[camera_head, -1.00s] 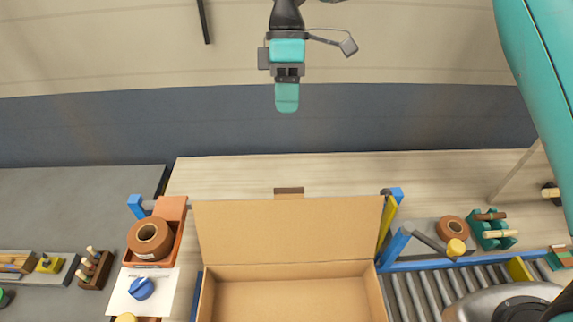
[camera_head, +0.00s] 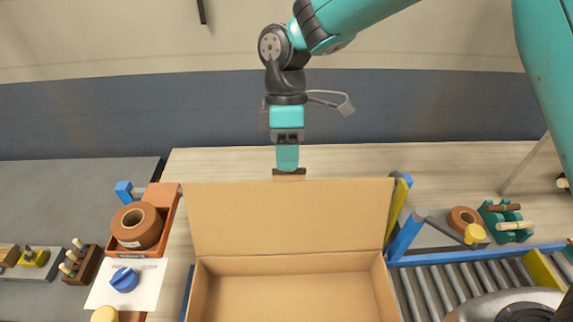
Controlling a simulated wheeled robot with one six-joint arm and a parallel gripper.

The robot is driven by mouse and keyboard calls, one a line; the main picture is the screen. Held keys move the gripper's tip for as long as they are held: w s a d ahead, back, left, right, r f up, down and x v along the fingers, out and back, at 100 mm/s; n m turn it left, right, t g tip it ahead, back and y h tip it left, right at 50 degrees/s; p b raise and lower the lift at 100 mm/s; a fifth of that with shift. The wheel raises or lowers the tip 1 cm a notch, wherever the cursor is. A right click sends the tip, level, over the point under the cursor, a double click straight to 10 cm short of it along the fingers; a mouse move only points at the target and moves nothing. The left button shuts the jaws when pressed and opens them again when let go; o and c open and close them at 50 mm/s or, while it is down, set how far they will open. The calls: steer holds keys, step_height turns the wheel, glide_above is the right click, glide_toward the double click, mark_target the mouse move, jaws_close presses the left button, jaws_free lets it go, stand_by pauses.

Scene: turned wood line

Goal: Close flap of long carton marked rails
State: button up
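The long carton (camera_head: 290,262) lies open at the bottom centre, and its inside looks empty where it shows. Its flap (camera_head: 290,218) stands raised along the far side, with a small brown tab (camera_head: 289,174) at the middle of its top edge. No "rails" marking can be read from here. My gripper (camera_head: 288,168) points down just at or behind the tab at the flap's top edge. Its teal fingertips look together, and nothing shows between them. I cannot tell whether they touch the flap.
A brown tape roll (camera_head: 137,226) in an orange tray (camera_head: 171,212) and a blue knob (camera_head: 124,280) on a white sheet lie left of the carton. Blue and yellow posts (camera_head: 403,228) and a roller conveyor (camera_head: 460,283) stand close on the right. The table behind the flap is clear.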

steer(key=shift+x, duration=1.1)
jaws_close()
